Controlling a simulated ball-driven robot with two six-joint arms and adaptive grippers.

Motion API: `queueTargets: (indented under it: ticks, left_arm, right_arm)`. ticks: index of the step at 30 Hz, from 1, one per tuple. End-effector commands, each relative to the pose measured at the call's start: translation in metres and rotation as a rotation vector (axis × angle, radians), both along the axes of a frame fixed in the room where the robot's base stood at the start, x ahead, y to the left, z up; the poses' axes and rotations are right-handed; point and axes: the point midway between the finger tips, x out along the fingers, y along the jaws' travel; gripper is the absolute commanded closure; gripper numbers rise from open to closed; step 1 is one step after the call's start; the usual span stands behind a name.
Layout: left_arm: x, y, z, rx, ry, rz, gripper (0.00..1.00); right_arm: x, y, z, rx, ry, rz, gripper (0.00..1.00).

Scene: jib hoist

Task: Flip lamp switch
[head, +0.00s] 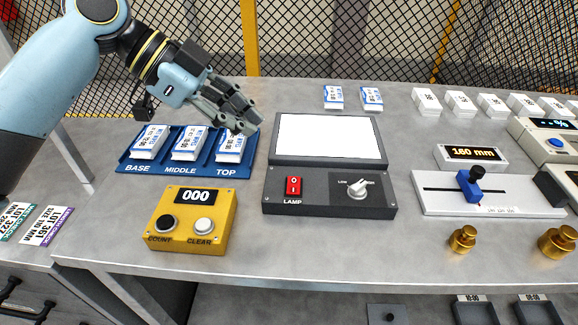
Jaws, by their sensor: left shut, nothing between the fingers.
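The lamp switch (293,186) is a red rocker marked with O and I, above the word LAMP. It sits on the left part of a dark control box (325,204) on the grey bench. A lit white panel (329,136) in a dark frame stands just behind that box. My left gripper (244,122) is shut and empty. It is up and to the left of the switch, over the TOP slot of the blue tray, apart from the switch. My right gripper is not in view.
The blue tray (186,172) holds white boxes at BASE, MIDDLE and TOP. A yellow counter box (191,218) reading 000 stands left of the control box. A white slider unit (487,195) and brass weights (463,239) are to the right. The bench front edge before the switch is clear.

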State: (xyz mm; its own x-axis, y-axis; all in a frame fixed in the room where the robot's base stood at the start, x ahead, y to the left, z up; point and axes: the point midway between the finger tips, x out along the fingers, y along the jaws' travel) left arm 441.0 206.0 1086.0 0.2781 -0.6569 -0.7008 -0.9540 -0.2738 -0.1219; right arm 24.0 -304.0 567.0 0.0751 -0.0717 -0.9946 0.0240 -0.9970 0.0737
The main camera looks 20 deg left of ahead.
Motion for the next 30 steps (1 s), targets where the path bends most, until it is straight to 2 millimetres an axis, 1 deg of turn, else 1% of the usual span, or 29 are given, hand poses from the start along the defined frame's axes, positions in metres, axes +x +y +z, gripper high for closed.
queueTargets:
  ticks: [5,8,15,18,21,25,30]
  left_arm:
    - [0.006,-0.018,-0.016,-0.006,0.003,0.001,1.0]
    - [0.012,-0.033,-0.031,-0.006,0.004,0.001,1.0]
    - [0.026,-0.065,-0.066,-0.003,0.004,0.0,1.0]
    - [0.028,-0.063,-0.084,0.001,0.005,0.002,1.0]
    - [0.029,-0.062,-0.096,0.001,0.004,0.001,1.0]
    - [0.03,-0.062,-0.105,0.001,0.003,0.001,1.0]
    - [0.031,-0.062,-0.107,0.001,0.0,0.001,1.0]
  right_arm:
    - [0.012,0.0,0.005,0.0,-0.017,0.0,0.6]
    - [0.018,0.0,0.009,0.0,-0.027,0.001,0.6]
    - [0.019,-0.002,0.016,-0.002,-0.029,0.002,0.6]
    - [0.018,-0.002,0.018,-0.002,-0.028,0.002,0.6]
    - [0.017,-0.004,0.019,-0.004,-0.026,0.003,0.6]
    - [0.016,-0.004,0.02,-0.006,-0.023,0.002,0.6]
    - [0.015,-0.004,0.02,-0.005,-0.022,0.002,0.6]
